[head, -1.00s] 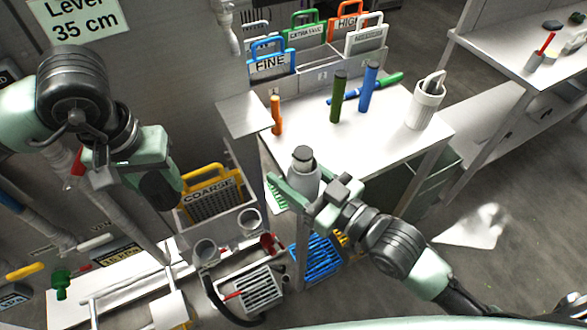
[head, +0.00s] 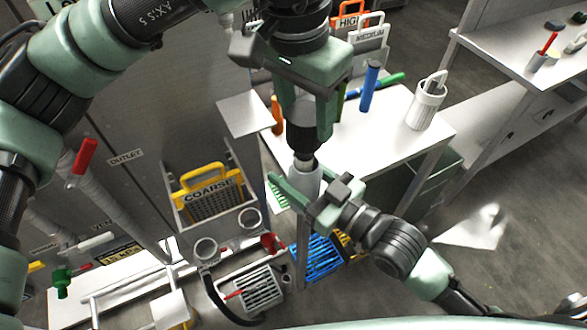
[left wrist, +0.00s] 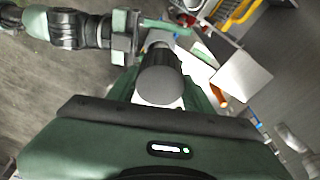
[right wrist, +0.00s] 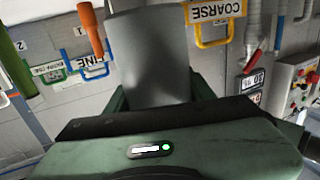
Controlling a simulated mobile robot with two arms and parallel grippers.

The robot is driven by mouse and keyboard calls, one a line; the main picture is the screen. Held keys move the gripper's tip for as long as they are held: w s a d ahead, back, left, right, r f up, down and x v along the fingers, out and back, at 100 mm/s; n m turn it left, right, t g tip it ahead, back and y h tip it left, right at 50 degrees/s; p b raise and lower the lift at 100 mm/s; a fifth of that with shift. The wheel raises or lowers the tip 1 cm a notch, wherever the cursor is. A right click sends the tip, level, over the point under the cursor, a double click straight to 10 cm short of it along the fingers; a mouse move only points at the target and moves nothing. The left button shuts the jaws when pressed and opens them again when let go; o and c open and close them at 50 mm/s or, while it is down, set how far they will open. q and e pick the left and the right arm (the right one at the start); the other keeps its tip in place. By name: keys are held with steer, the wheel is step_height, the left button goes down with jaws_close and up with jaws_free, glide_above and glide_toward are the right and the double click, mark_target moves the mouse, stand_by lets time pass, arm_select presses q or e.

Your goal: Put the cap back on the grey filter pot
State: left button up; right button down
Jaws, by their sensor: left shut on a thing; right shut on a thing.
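The grey filter pot (head: 306,184) stands upright in my right gripper (head: 303,195), which is shut around its body. The pot also fills the upper middle of the right wrist view (right wrist: 150,65). My left gripper (head: 306,122) points down from above and is shut on the black cap (head: 303,141). In the left wrist view the cap (left wrist: 161,78) is a dark ribbed cylinder with a grey end. The cap is right over the pot's narrow neck, roughly in line with it. I cannot tell whether they touch.
A white table (head: 385,135) stands behind the pot, with an orange tool (head: 277,115), a blue tool (head: 369,88) and a white canister (head: 427,102) on it. A yellow-handled COARSE screen (head: 208,192) sits in a bin to the left. A small grey shelf (head: 245,112) is close behind.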

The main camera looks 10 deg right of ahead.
mark_target(305, 184)
arm_select(q)
steer(key=shift+s+d+r, duration=0.1)
steer(key=shift+d, duration=0.05)
steer(key=shift+f, duration=2.05)
steer(key=shift+f, duration=0.85)
steer(key=shift+f, duration=0.6)
steer(key=m+g, duration=0.1)
steer(key=m, duration=0.5)
steer(key=shift+m, duration=0.4)
